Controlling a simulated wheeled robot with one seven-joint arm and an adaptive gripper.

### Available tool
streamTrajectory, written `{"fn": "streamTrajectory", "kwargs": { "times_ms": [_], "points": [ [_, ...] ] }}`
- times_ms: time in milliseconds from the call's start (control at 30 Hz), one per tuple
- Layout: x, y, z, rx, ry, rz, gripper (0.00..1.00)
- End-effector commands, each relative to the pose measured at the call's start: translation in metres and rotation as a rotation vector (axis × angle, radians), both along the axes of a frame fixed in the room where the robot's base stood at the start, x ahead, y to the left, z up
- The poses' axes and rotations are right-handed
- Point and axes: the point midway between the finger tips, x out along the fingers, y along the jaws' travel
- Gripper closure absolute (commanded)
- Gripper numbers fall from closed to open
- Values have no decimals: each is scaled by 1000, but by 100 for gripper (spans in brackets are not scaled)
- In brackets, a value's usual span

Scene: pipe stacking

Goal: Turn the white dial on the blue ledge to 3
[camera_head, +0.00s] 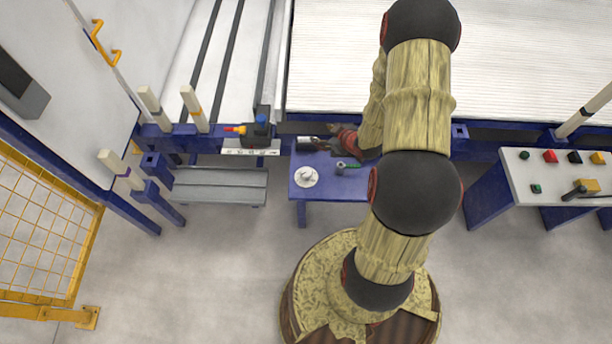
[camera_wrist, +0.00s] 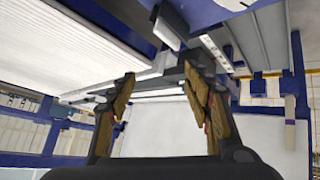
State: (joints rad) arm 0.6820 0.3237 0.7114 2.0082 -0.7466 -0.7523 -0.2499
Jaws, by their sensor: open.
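The white dial (camera_head: 306,177) is a round disc with a raised knob, lying on the left part of the blue ledge (camera_head: 330,190). Its number marks are too small to read. My gripper (camera_head: 312,144) is above the back of the ledge, behind the dial and apart from it, partly hidden by my arm. In the wrist view my gripper (camera_wrist: 160,85) shows two wide-apart brown fingers with nothing held between them.
A small grey part with a green end (camera_head: 345,166) lies right of the dial. Left of the ledge are a blue-black device with an orange tip (camera_head: 258,132) and a grey step (camera_head: 218,187). A button panel (camera_head: 560,175) stands at the right. The ledge's front is clear.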

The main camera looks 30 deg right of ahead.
Motion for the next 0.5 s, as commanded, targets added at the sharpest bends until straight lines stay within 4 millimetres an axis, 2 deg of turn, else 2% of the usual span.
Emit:
{"fn": "streamTrajectory", "kwargs": {
  "times_ms": [33, 100, 200, 333, 500],
  "points": [
    [-15, 5, -38, 44, -18, 6, 50],
    [-29, 17, -70, 100, -69, 21, 50],
    [-50, 36, -104, 177, -147, 28, 50],
    [-72, 58, -127, 257, -236, 19, 50],
    [-86, 73, -136, 312, -305, 5, 50]
  ]
}}
